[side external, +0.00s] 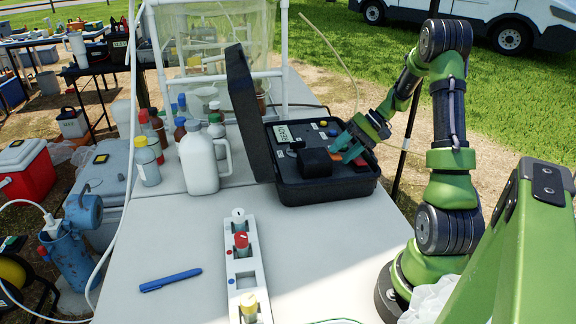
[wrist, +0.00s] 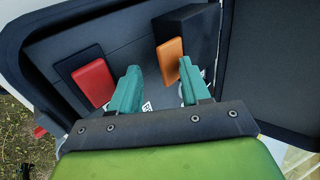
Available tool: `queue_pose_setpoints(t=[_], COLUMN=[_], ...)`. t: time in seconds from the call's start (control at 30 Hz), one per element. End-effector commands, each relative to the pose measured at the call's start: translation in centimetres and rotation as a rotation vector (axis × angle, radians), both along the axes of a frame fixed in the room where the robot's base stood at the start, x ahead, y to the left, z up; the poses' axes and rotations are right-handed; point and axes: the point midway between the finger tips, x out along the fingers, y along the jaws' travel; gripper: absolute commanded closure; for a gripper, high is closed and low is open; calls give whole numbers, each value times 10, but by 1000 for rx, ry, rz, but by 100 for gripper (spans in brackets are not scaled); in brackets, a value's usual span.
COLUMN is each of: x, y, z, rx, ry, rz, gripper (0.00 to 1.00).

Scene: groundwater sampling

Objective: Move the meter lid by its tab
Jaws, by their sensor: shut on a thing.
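The meter case (side external: 318,190) is a black box standing open on the table, its large lid (side external: 248,110) upright on the left side. Inside are a display panel (side external: 284,134) and a black block (side external: 314,161). An orange tab (wrist: 169,60) is on the side of this block (wrist: 197,32) in the wrist view. My gripper (side external: 345,152) reaches into the case from the right. The exact contact is partly hidden.
A red tab (wrist: 92,82) on a dark block lies left of the fingers. A white jug (side external: 200,162) and several bottles stand left of the case. A white rack (side external: 243,262) and a blue pen (side external: 170,280) are in front.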

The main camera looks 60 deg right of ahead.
Motion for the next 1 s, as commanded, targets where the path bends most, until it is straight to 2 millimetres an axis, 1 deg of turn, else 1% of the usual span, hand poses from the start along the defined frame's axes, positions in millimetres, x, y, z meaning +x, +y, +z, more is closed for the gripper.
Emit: queue_pose_setpoints(t=[0.03,0.33,0.43,0.57,0.8,1.0], x=[0,-1,-3,-10,-28,-37], y=[9,9,7,-2,-24,-35], z=[-14,-14,-11,1,33,52], rx=[7,4,3,-1,-6,-6], ry=[22,26,24,20,8,1], rz=[28,34,33,26,13,8], gripper=[67,66,66,66,66,66])
